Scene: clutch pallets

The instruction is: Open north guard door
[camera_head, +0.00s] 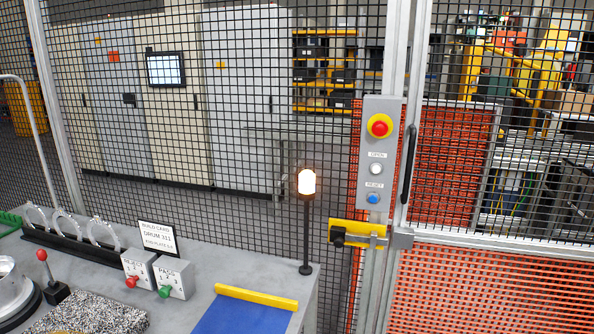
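A mesh guard door (497,232) in a metal frame fills the right side and appears shut against the post. No label names it as north. Its black vertical handle (408,165) is on its left edge. A yellow latch with a black knob (338,236) spans the post and door edge at lower middle. A grey control box (381,153) on the post carries a red mushroom button (379,126) on yellow, a white button (376,168) under an OPEN label and a blue button (373,199) under RESET. Neither gripper is in view.
A grey bench (235,268) at lower left holds a lit lamp on a black pole (306,225), two switch boxes (155,273), a card (159,237), rings in a black rack (73,237) and a blue mat (240,316). Cabinets (240,95) stand behind the mesh.

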